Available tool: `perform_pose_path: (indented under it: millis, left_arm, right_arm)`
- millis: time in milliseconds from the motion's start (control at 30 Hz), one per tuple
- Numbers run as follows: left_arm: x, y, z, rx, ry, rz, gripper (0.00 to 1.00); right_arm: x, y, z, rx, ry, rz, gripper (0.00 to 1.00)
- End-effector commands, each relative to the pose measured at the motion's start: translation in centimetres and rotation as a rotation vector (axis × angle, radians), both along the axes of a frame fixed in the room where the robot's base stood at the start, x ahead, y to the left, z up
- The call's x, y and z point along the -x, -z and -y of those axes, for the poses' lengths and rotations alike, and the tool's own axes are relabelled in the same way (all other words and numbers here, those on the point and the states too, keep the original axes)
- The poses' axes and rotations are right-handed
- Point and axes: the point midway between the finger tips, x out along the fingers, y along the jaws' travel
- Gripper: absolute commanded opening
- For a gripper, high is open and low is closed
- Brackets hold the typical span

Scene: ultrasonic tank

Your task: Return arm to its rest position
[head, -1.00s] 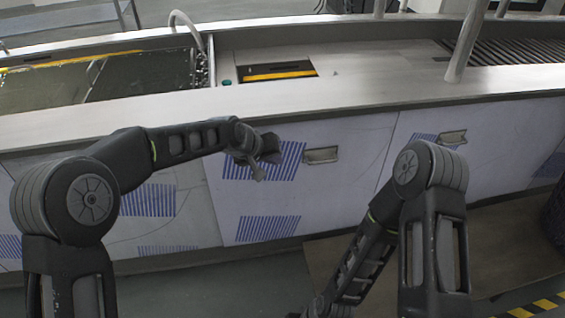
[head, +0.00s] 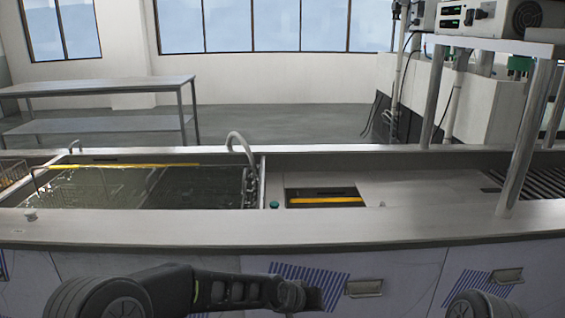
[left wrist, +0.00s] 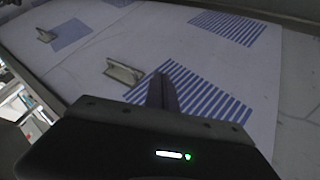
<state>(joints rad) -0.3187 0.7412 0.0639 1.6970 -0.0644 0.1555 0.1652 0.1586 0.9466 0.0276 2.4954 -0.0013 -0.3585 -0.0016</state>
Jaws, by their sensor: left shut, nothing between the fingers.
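My left arm comes in at the lower left of the head view, low in front of the counter's cabinet doors. My left gripper (head: 312,298) points right, in front of a blue-striped patch. In the left wrist view the left gripper (left wrist: 161,92) shows its fingers together, with nothing held. Behind it is a white door with blue stripes (left wrist: 200,90) and a metal handle (left wrist: 122,72). Only the top of my right arm shows at the bottom right of the head view. My right gripper is out of frame.
The steel counter (head: 240,226) runs across the head view, with a liquid-filled tank (head: 140,188) at left and a curved pipe (head: 240,143). A black-and-yellow panel (head: 325,197) is set in the top. An upright post (head: 522,150) stands at right. A table (head: 100,90) stands behind.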

Motion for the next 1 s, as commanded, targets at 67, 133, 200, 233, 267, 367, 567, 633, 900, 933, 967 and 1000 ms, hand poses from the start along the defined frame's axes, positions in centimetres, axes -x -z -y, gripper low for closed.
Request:
perform_pose_path:
  millis: [67,133,200,233,267,367,567,633,900,933,967,1000]
  left_arm:
    - [3.1,3.9,-1.8,-0.025,-0.001,-0.04,0.0]
    - [6.4,7.3,-3.9,-0.045,-0.01,-0.082,0.0]
    - [10.5,10.3,-6.3,-0.066,-0.025,-0.14,0.0]
    - [12.5,11.5,-7.4,-0.075,-0.032,-0.168,0.0]
    - [14.5,12.4,-8.4,-0.082,-0.041,-0.197,0.0]
    - [21.5,14.6,-11.6,-0.101,-0.074,-0.304,0.0]
    - [32.4,15.2,-15.2,-0.108,-0.136,-0.515,0.0]
    - [34.3,14.7,-15.9,-0.102,-0.159,-0.566,0.0]
    - [34.4,15.1,-16.6,-0.094,-0.192,-0.585,0.0]
    - [34.4,15.1,-16.6,-0.094,-0.192,-0.585,0.0]
    - [34.4,15.1,-16.6,-0.094,-0.192,-0.585,0.0]
    - [34.4,15.1,-16.6,-0.094,-0.192,-0.585,0.0]
  right_arm:
    - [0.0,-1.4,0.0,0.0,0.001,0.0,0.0]
    - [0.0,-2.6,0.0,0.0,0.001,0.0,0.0]
    - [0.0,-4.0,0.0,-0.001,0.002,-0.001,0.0]
    - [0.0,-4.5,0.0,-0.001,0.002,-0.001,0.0]
    - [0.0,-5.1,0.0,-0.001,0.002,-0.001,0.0]
    - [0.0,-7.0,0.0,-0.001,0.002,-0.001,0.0]
    - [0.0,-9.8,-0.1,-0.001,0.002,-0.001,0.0]
    - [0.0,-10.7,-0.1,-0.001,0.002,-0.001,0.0]
    - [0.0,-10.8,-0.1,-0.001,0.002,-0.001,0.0]
    - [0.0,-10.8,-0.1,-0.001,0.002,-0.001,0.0]
    - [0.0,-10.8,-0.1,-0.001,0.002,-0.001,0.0]
    - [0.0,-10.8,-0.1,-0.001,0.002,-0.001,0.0]
